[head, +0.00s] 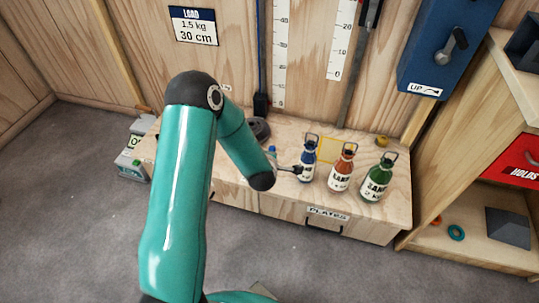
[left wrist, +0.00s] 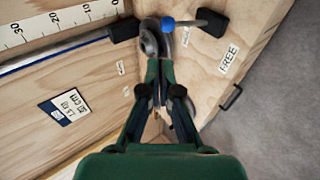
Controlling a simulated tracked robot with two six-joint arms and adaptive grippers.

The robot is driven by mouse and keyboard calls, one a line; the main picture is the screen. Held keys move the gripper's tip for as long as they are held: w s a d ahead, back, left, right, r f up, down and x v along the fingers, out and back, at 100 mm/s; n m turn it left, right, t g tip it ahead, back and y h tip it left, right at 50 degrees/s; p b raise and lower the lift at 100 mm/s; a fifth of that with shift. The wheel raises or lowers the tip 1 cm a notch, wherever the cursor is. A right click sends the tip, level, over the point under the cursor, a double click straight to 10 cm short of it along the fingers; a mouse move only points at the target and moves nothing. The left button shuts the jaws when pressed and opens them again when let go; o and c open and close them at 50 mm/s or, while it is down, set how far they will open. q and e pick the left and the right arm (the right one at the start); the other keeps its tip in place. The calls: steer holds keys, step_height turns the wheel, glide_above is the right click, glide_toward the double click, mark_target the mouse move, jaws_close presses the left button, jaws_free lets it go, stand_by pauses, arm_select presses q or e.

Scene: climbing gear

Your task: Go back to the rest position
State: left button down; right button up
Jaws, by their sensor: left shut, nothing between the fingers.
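My left arm rises in the middle of the head view, bends at a high elbow and comes down to a dark joint over the bench (head: 395,205). Its gripper is hidden behind the arm there. In the left wrist view my left gripper (left wrist: 160,62) has its fingers together, with nothing between them. My right gripper is not in view.
Blue (head: 307,160), orange (head: 341,168) and green (head: 375,180) bottles stand on the bench right of my arm. A drawer labelled PLATES (head: 325,215) is shut. A blue wall box (head: 440,50) and a shelf (head: 470,250) are at right.

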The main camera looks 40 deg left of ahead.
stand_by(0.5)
arm_select(q)
steer(key=s+d+f+m+g+h, duration=0.1)
steer(key=s+d+f+m+h, duration=0.25)
steer(key=d, duration=0.55)
steer(key=s+d+f+m+g+h, duration=0.15)
steer(key=d+f+m, duration=0.3)
steer(key=d, duration=0.45)
steer(key=s+d+f+m+g+h, duration=0.1)
steer(key=s+d+m+g+h, duration=0.2)
steer(key=s+d+m, duration=0.4)
steer(key=s+d+f+m+g+h, duration=0.2)
steer(key=s+d+m, duration=0.25)
steer(key=s, duration=0.45)
step_height(320, 180, up, 24)
steer(key=a+m+p, duration=0.1)
steer(key=m+p, duration=0.1)
steer(key=p, duration=2.2)
steer(key=shift+s, duration=0.25)
